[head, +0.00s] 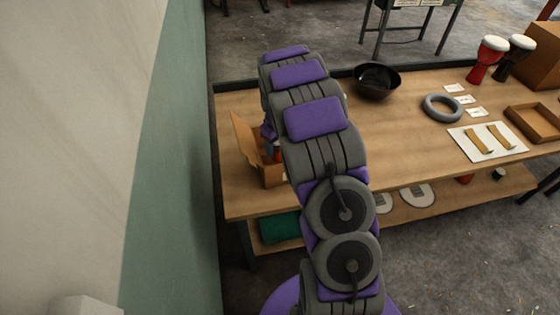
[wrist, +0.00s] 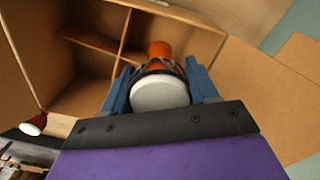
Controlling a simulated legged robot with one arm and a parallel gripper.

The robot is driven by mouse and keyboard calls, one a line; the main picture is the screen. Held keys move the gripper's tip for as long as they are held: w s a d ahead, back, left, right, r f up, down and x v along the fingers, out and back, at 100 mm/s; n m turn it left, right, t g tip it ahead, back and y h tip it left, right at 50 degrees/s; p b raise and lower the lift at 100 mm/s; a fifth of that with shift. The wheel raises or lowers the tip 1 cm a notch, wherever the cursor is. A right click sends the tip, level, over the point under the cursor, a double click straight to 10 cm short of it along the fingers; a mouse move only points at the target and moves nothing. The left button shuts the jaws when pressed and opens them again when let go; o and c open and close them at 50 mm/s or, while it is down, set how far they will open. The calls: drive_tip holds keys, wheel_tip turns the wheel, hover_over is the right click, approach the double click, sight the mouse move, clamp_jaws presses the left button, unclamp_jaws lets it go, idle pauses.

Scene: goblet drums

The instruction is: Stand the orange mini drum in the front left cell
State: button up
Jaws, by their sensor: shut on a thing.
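The orange mini drum (wrist: 160,52) has a white head and is held between the blue fingers of my gripper (wrist: 161,86) in the wrist view. Its white head faces the camera, and its narrow orange end points into the cardboard box (wrist: 215,28). Thin crossing dividers (wrist: 124,32) split the box into cells. I cannot tell whether the drum's foot touches the box floor. In the head view the box (head: 272,178) stands at the table's left end with a flap up. My arm hides much of it and most of the gripper.
A black bowl (head: 377,82), a grey ring (head: 442,107), a white sheet with brown strips (head: 487,141) and an open tray (head: 533,122) lie to the right. Red (head: 487,60) and dark (head: 514,58) drums stand at the back. A wall (head: 170,160) is close on the left.

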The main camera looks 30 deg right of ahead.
sight(278, 161)
drive_tip(key=f, duration=0.2)
drive_tip(key=d+f+b, duration=0.1)
drive_tip(key=f, duration=0.2)
drive_tip(key=shift+s, duration=0.15)
drive_tip(key=shift+a+f, duration=0.3)
drive_tip(key=shift+f, duration=0.3)
drive_tip(key=f, duration=0.1)
drive_tip(key=f+b, duration=0.1)
drive_tip(key=shift+a+f, duration=0.35)
drive_tip(key=shift+a, duration=0.05)
drive_tip(key=shift+d, duration=0.5)
drive_tip(key=o, duration=0.8)
drive_tip(key=shift+d+f, duration=0.1)
drive_tip(key=shift+o, duration=1.4)
drive_tip(key=shift+a, duration=0.45)
